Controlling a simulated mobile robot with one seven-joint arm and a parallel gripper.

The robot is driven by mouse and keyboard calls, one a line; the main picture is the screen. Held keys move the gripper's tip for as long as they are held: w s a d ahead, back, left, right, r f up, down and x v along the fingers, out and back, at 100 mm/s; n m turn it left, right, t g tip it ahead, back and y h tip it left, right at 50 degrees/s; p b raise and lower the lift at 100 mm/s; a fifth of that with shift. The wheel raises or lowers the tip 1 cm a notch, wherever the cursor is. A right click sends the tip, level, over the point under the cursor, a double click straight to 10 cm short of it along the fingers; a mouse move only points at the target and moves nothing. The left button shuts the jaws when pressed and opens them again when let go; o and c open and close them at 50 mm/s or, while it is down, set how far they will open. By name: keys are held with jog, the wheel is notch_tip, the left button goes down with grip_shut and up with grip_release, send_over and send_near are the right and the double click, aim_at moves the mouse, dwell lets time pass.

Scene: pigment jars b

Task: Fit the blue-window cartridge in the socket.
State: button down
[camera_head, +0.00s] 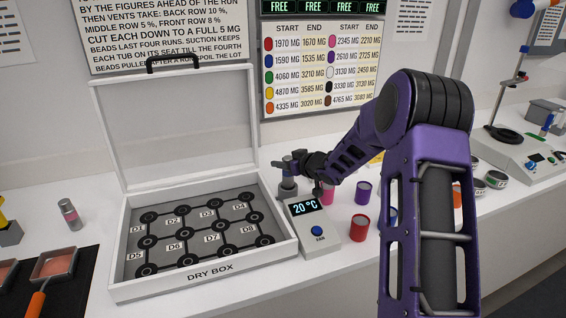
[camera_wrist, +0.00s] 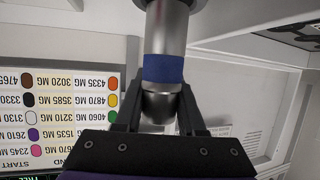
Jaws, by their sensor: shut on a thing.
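My gripper (camera_wrist: 159,104) is shut on the blue-window cartridge (camera_wrist: 164,68), a metal cylinder with a blue band, in the wrist view. One finger lies on each side of its metal end, and the far end runs out of the top of the picture. In the head view my gripper (camera_head: 293,164) is at the dry box's right rear corner, above a small grey cylindrical piece (camera_head: 287,187). I cannot tell whether that piece is the socket or part of the cartridge, or whether they touch. The socket is not clearly seen.
The open dry box (camera_head: 199,287) holds black ring seats labelled D1 to D8. A 20 °C unit (camera_head: 312,226) stands at its right. A pink-band cartridge (camera_head: 70,214) stands left.

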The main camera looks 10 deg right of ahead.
jog(key=shift+f+b, duration=0.4)
jog(key=shift+f, duration=0.3)
jog(key=shift+c, duration=2.1)
grip_release()
jog(key=shift+s, duration=0.1)
jog(key=p+v, duration=0.1)
jog(key=v, duration=1.6)
jog(key=shift+r, duration=0.2)
jog(key=shift+a, duration=0.1)
